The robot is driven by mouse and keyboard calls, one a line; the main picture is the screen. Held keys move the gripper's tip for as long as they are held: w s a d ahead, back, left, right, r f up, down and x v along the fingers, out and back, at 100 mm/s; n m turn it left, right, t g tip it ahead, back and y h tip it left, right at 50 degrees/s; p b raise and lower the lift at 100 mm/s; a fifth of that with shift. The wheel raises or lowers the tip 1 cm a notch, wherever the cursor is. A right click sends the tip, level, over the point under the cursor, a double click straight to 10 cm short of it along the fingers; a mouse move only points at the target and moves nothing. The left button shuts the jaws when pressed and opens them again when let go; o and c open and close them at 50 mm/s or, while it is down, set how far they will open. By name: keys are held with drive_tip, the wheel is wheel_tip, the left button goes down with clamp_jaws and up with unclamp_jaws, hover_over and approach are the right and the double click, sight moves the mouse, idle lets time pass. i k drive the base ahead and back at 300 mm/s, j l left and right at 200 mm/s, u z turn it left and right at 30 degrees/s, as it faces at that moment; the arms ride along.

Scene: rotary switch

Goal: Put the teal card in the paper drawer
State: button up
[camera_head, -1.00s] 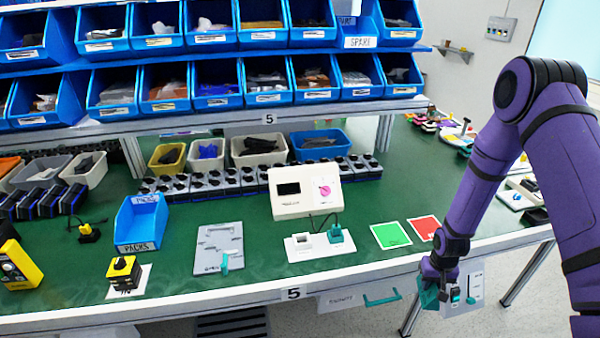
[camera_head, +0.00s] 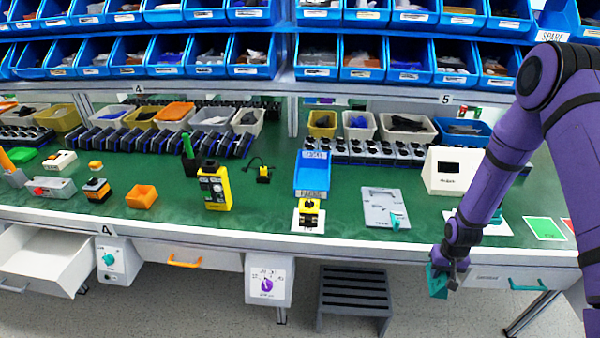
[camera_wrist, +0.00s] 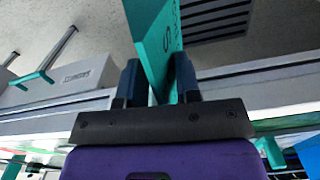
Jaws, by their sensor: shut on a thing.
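My gripper (camera_head: 451,275) hangs in front of the table's front edge, at the right in the head view. It is shut on the teal card (camera_head: 437,282). In the wrist view the teal card (camera_wrist: 158,45) stands edge-on between the two fingers (camera_wrist: 157,88), with part of some lettering on its side. A white drawer (camera_head: 40,262) stands pulled open under the table at the far left. I cannot read a paper label on it. A closed drawer with a teal handle (camera_head: 527,286) is right of my gripper. A closed drawer with an orange handle (camera_head: 185,262) is further left.
A dark slatted step stool (camera_head: 354,292) stands on the floor left of my gripper. Control boxes with a teal knob (camera_head: 109,261) and a purple knob (camera_head: 268,284) hang below the table edge. A grey plate (camera_head: 383,209) and yellow device (camera_head: 214,187) sit on the green tabletop.

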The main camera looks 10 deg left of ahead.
sight(44, 269)
drive_tip(key=j+u, duration=0.15)
drive_tip(key=j, duration=0.3)
drive_tip(key=j+u, duration=0.15)
drive_tip(key=j, duration=0.3)
drive_tip(key=j+u, duration=0.15)
drive_tip(key=j, duration=0.3)
drive_tip(key=i+j+u, duration=0.15)
drive_tip(key=j, duration=0.25)
drive_tip(key=j+u, duration=0.15)
drive_tip(key=j, duration=0.3)
drive_tip(key=i+j+u, duration=0.15)
drive_tip(key=j, duration=0.25)
drive_tip(key=i+j+u, duration=0.15)
drive_tip(key=j, duration=0.25)
drive_tip(key=i+j+u, duration=0.15)
drive_tip(key=j, duration=0.25)
drive_tip(key=i+j+u, duration=0.1)
drive_tip(key=i+j, duration=0.15)
drive_tip(key=i+j+u, duration=0.1)
drive_tip(key=i, duration=0.35)
